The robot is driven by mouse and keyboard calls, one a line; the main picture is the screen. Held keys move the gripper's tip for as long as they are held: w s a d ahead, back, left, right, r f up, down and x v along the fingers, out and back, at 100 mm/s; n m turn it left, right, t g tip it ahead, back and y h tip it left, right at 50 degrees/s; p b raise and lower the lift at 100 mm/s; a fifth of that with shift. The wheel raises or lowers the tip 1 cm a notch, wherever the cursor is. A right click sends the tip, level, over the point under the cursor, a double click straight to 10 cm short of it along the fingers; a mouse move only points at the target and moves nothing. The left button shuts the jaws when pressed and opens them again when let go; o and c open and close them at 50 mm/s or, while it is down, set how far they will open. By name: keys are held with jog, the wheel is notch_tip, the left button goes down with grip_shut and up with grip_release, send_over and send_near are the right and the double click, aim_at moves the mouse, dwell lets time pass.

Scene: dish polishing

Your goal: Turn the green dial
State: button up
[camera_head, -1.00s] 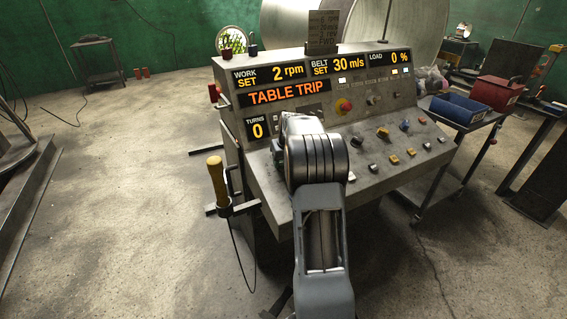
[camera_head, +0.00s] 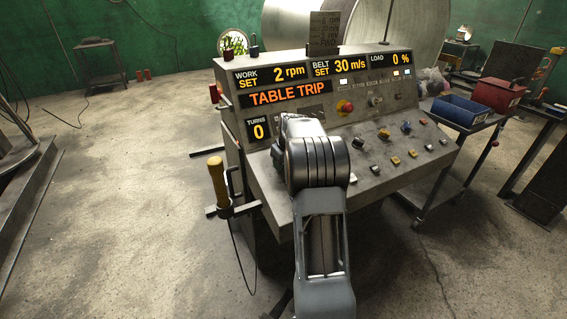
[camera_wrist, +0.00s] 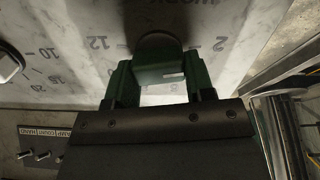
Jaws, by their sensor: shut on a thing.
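In the wrist view, the green dial (camera_wrist: 158,72) is a dark green knob with a short white mark on its face. It sits on a pale panel with printed numbers such as 10, 12 and 2 around it. My gripper (camera_wrist: 160,78) has one finger on each side of the knob and is shut on it. In the head view my own arm covers the dial and the fingers, at the left part of the grey console (camera_head: 262,172).
The console displays (camera_head: 288,93) read "TABLE TRIP", 2 rpm, 30 m/s and turns 0. A yellow-handled tool (camera_head: 216,178) stands at the console's left side. Open floor lies left.

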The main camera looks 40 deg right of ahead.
jog(key=shift+r, duration=0.1)
jog(key=o, duration=0.9)
jog(key=v, duration=1.3)
jog(key=shift+r, duration=0.4)
